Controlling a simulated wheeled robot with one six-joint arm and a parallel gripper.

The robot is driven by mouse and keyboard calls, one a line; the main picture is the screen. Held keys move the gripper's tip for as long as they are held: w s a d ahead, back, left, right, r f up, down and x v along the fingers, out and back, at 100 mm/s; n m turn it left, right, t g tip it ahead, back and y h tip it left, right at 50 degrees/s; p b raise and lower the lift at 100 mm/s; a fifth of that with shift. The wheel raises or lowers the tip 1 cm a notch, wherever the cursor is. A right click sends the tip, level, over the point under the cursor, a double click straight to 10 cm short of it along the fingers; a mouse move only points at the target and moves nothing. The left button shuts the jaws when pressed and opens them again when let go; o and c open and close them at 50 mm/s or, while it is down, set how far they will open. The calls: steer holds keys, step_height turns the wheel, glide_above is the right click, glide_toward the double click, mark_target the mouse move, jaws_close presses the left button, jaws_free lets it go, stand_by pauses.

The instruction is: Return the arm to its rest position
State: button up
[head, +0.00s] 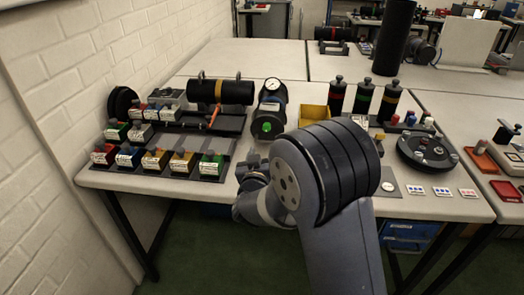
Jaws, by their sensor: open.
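My arm rises from the bottom of the head view, with its large dark joint in front of the bench's front edge. My gripper (251,164) shows small at the left of that joint, near the front edge of the bench (232,182). It is open, and I see nothing held in it. Its fingers are small and partly hidden by my own wrist. The dark cylinder with a gold band (220,91) lies on its side at the back left, apart from my gripper.
Several coloured blocks (155,159) stand left of my gripper. A round gauge unit (271,108) stands behind it. A yellow bin (313,115), upright banded cylinders (363,96) and a round black flange (427,151) stand right. A white brick wall (60,100) bounds the left side.

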mark_target(266, 129)
steer(key=w, duration=0.5)
steer(key=w+p, duration=0.1)
steer(key=w, duration=0.5)
steer(key=shift+d, duration=0.2)
steer(key=shift+s, duration=0.1)
steer(key=shift+w, duration=0.2)
steer(key=shift+f+m+b, duration=0.15)
steer(key=shift+m+b, duration=0.25)
steer(key=m+b, duration=0.1)
steer(key=m, duration=0.2)
steer(key=shift+s+m+b, duration=0.15)
steer(key=shift+m+b, duration=0.15)
steer(key=shift+b, duration=0.1)
steer(key=m+b, duration=0.3)
steer(key=m, duration=0.3)
steer(key=m+b, duration=0.3)
steer(key=m, duration=0.3)
steer(key=shift+m, duration=0.3)
steer(key=shift+r+m+b, duration=0.2)
steer(key=shift+m+b, duration=0.7)
steer(key=shift+m, duration=0.8)
